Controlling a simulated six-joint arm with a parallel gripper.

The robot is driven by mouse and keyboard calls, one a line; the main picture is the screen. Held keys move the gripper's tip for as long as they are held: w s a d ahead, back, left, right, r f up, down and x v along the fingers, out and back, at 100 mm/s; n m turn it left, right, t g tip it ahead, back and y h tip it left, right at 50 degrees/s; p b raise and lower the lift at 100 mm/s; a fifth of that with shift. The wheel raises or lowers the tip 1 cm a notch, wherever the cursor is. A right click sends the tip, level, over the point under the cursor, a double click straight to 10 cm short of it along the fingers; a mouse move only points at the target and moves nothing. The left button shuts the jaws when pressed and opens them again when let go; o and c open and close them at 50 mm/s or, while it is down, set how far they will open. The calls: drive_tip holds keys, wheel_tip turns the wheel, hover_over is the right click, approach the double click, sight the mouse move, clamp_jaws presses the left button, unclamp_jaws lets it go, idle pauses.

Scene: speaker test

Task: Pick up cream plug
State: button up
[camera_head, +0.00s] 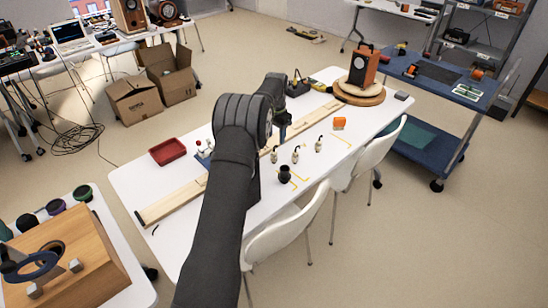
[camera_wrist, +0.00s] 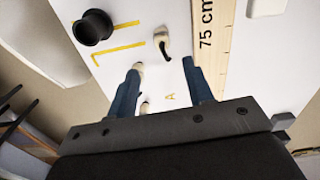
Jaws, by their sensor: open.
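Several small cream plugs with dark tops stand on the white table; in the head view one is at the left (camera_head: 274,156), one in the middle (camera_head: 295,155) and one at the right (camera_head: 318,144). My gripper (camera_head: 283,136) is above the table near them, partly hidden by my arm. In the wrist view my gripper (camera_wrist: 160,67) is open with nothing held between its fingers. A cream plug with a black curved end (camera_wrist: 161,36) lies ahead of the fingertips. Another plug (camera_wrist: 138,66) shows beside the left fingertip, partly covered. A further one (camera_wrist: 145,107) shows between the fingers.
A black cup (camera_wrist: 93,27) stands near yellow tape corners; it also shows in the head view (camera_head: 285,174). A long wooden rule (camera_wrist: 214,45) marked 75 cm runs along the table.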

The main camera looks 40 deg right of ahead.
sight(274, 151)
wheel_tip(274, 151, down, 5)
drive_tip(key=shift+r, duration=0.1)
drive_tip(key=shift+w+a+f, duration=0.1)
drive_tip(key=shift+a+f, duration=0.05)
drive_tip(key=shift+f, duration=1.2)
drive_tip(key=shift+w+a+f, duration=0.1)
drive_tip(key=shift+a+f, duration=0.05)
drive_tip(key=shift+f, duration=1.2)
clamp_jaws()
